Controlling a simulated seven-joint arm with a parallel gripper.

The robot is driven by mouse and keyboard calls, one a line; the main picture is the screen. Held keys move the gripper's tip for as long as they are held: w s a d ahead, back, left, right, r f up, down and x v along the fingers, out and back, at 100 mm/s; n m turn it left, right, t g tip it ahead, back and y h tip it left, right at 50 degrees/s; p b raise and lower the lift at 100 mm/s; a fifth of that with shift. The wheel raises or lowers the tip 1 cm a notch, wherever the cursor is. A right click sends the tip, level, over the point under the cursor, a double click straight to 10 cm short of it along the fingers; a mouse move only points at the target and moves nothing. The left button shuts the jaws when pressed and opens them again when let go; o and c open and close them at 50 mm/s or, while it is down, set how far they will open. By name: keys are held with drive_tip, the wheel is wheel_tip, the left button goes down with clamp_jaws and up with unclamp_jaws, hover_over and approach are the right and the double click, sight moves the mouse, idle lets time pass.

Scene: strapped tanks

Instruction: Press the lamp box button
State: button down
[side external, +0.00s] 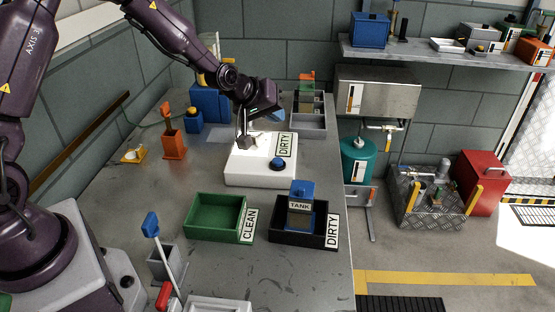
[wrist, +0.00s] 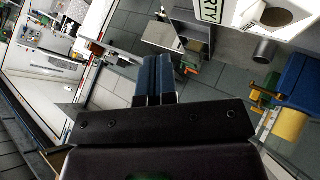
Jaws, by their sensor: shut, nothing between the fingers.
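The white lamp box (side external: 262,178) stands on the grey bench. My gripper (side external: 242,134) is shut and empty above the back left of the box, left of and behind the button. Its closed fingers show mid-frame in the wrist view (wrist: 153,75). Whether the fingertips touch the box I cannot tell.
In front are a green CLEAN tray (side external: 215,231) and a black DIRTY tray (side external: 286,238) holding a blue tank (side external: 301,199). An orange holder (side external: 174,145) and a blue container (side external: 209,106) stand left and back left. Grey bins (side external: 309,125) are behind. The front right of the bench is clear.

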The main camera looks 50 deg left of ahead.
sight(276, 159)
drive_tip(key=shift+f, duration=0.1)
drive_tip(key=shift+f, duration=4.35)
drive_tip(key=shift+f, duration=0.15)
drive_tip(key=shift+f, duration=0.25)
drive_tip(key=shift+f, duration=0.5)
drive_tip(key=shift+r, duration=0.9)
drive_tip(key=shift+r, duration=0.1)
